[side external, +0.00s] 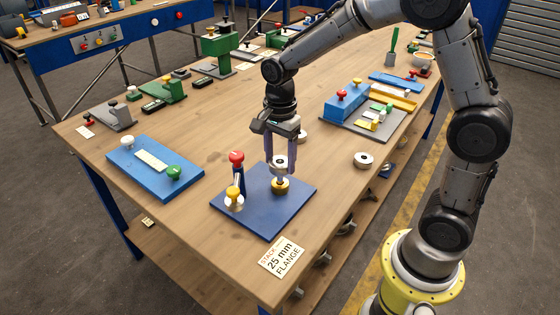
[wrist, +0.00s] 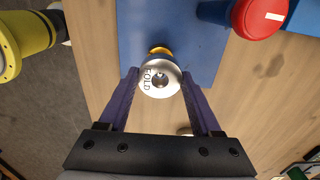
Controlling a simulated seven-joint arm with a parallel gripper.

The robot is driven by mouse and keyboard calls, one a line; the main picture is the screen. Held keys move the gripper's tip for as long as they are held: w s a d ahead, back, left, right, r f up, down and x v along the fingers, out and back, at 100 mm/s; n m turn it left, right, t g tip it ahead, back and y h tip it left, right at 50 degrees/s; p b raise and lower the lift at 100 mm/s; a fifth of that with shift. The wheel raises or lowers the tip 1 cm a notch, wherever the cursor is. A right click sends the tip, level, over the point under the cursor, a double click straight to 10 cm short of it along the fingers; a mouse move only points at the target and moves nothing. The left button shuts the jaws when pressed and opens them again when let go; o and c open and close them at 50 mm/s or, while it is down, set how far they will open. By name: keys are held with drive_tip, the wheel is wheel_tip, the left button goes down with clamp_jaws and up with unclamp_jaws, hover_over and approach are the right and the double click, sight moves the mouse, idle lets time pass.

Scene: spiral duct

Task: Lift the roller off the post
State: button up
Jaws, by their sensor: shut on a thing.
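The roller (side external: 280,162) is a silver-white ring with a dark centre hole, held between the two purple fingers of my gripper (side external: 280,172). In the wrist view the roller (wrist: 158,91) sits between the fingertips of my gripper (wrist: 160,76), with short dark lettering on its face. Below it, a yellow round piece (side external: 280,187) stands on a blue plate (side external: 262,215). The yellow piece (wrist: 160,50) is partly hidden behind the roller in the wrist view. I cannot tell whether the post still passes into the roller's hole.
On the same plate are a red-topped blue post (side external: 237,160) and a yellow knob (side external: 234,192) over a silver disc. A loose silver ring (side external: 363,160) lies to the right. A label card (side external: 282,257) lies in front. Another blue plate (side external: 155,166) is to the left.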

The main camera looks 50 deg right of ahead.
drive_tip(key=shift+r, duration=1.6)
